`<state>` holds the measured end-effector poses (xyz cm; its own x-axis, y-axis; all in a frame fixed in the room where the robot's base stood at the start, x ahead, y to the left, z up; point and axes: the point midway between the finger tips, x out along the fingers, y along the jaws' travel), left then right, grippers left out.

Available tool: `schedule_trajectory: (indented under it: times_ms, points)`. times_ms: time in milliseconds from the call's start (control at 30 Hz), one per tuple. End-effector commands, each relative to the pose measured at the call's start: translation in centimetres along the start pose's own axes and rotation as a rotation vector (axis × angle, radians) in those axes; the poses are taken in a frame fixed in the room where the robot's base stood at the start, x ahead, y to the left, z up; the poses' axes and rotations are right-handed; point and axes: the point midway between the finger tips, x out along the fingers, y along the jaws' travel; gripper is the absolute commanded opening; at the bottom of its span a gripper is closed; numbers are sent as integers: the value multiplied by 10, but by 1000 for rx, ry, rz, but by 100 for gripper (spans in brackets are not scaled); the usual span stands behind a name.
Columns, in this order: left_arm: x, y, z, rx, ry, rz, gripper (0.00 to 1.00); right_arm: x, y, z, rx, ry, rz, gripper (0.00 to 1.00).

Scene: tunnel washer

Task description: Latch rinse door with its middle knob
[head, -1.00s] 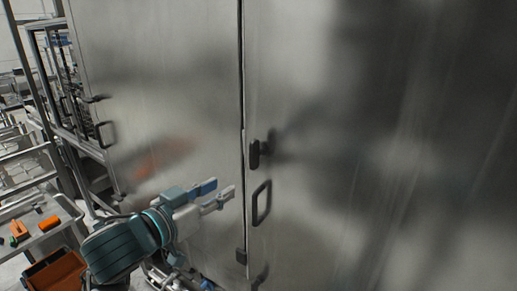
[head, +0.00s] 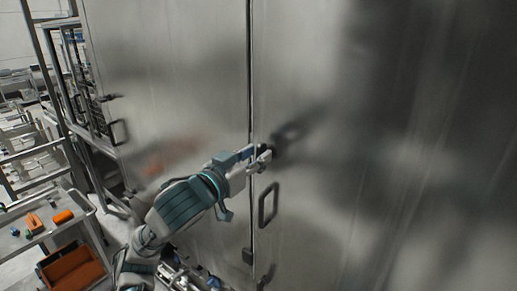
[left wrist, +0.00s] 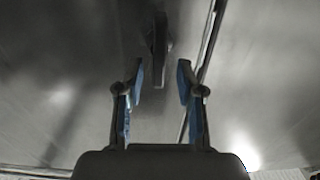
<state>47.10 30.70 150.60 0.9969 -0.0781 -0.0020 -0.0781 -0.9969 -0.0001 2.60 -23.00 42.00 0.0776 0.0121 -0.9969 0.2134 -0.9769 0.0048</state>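A tall brushed-metal door (head: 340,220) fills the right of the head view, its left edge at a dark vertical seam. Its dark middle knob (left wrist: 160,40) stands out from the metal near that seam in the left wrist view. In the head view my left gripper mostly covers the knob. My left gripper (head: 262,154) is at knob height, above the door's loop handle (head: 268,203). In the left wrist view my left gripper (left wrist: 161,75) is open, its blue-padded fingers apart with the knob just ahead between them. Contact cannot be told. My right gripper is out of view.
A neighbouring metal panel (head: 165,80) lies left of the seam, with its own handle (head: 119,132). A small dark fitting (head: 248,256) sits low at the seam. At far left are a cart (head: 60,220) with orange items and an orange bin (head: 72,268).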

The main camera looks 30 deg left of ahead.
Motion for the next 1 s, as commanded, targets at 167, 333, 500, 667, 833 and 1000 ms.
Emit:
schedule_trajectory:
  times_ms: [167, 333, 500, 667, 833, 1000]
  points:
    - [20, -3, 0, -4, 0, 1, 38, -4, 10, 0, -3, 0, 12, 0]
    - [25, -7, 1, -5, 1, -1, 38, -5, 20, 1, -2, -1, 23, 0]
    - [25, -8, 2, -6, 1, 0, 38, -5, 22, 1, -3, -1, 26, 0]
    - [25, -7, 1, -5, 0, -1, 2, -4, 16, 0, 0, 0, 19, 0]
    - [25, -7, 2, -5, -2, -4, 0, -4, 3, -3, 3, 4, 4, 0]
    - [26, -6, 3, -5, -4, 0, 0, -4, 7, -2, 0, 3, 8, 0]
